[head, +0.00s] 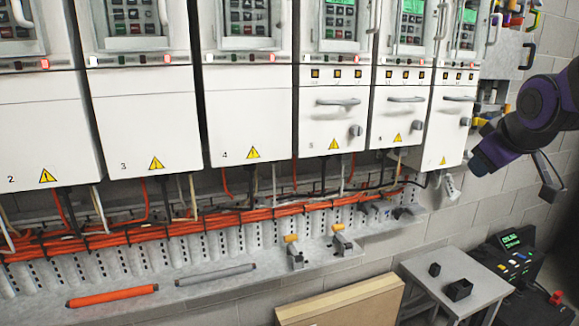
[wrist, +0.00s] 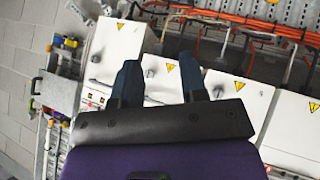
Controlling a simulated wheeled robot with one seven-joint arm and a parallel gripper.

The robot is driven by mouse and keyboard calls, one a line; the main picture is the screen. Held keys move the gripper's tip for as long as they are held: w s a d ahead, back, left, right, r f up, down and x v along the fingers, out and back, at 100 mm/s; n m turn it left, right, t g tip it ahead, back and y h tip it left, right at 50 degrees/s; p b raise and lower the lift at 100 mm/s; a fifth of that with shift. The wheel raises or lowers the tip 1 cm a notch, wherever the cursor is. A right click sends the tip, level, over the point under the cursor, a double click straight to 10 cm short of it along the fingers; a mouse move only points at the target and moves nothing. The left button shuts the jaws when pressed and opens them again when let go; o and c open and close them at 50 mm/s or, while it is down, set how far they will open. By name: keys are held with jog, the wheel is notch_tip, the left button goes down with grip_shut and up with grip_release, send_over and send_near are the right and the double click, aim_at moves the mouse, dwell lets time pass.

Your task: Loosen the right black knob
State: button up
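Three dark grey knobs show on the fronts of the white cabinets in the head view: a left one (head: 356,130), a middle one (head: 418,125) and a right one (head: 465,121). Each sits beside a grey bar handle. I cannot tell how tight they are. In the head view my purple arm is at the right, apart from the cabinets.
Orange cables (head: 200,229) run along a perforated metal rail under the cabinets. A grey table (head: 465,273) with small black blocks stands at lower right, beside a black case (head: 518,262). A cardboard box (head: 340,305) is at the bottom. Coloured items hang on the right wall.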

jog(key=s+a+f+m+g, duration=0.1)
jog(key=s+a+m, duration=0.1)
jog(key=s, duration=0.8)
jog(key=s+a+m+g+y, duration=0.1)
jog(key=s+a, duration=0.4)
jog(key=s, duration=0.6)
jog(key=shift+a+f+m+g+y, duration=0.3)
jog(key=shift+f+m+g, duration=0.1)
jog(key=shift+m+g, duration=0.4)
